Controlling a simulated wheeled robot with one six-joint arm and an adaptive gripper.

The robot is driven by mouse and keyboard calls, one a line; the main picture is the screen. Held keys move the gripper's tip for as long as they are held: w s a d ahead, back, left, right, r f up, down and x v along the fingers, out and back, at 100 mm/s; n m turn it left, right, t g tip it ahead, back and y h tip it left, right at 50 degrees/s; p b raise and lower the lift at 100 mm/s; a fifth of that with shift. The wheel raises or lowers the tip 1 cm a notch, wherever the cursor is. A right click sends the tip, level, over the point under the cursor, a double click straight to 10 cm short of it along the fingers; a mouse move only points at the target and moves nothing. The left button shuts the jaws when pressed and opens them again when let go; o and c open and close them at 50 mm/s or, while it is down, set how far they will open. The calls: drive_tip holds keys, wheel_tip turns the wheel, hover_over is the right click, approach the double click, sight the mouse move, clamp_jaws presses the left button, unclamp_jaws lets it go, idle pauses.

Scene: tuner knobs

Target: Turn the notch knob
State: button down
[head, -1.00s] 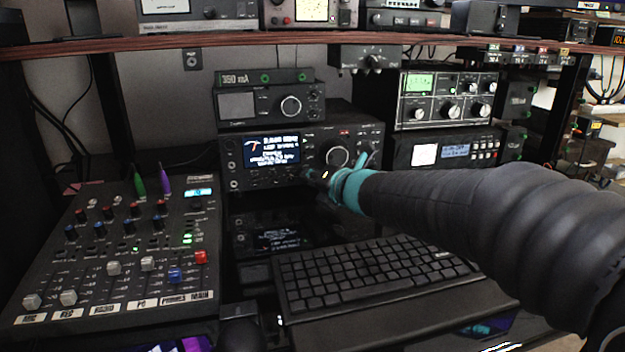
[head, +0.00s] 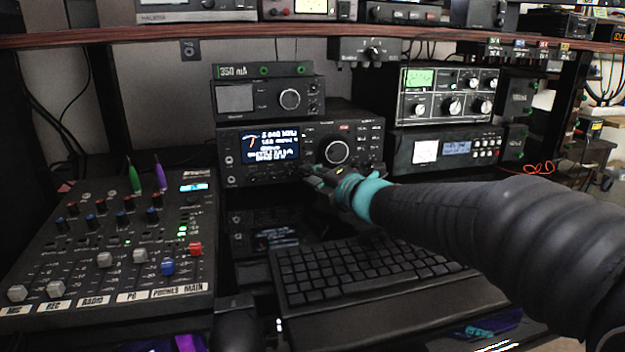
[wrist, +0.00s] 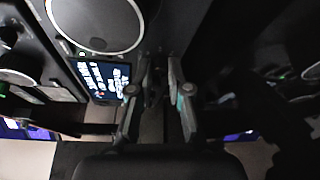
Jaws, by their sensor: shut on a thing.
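The black radio (head: 229,147) stands mid-shelf with a lit screen (head: 270,146) and a large round dial (head: 337,152). My gripper (head: 311,172) reaches in from the right to the lower front of this radio, below and left of the dial. Its jaws are closed on a small knob there, taken as the notch knob; the jaws hide it and no label is readable. In the wrist view the two fingers (wrist: 157,98) stand close to the dark panel, and what lies between their tips is too dark to make out.
A keyboard (head: 365,270) lies just below my arm. A mixer with knobs and faders (head: 110,240) stands at left. A smaller radio (head: 262,98) sits on top, and more units (head: 450,95) stand at right. The shelf edge (head: 330,32) runs above.

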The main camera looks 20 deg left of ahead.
idle(0.4)
drive_tip(key=c, duration=1.1)
unclamp_jaws()
drive_tip(key=v, duration=1.2)
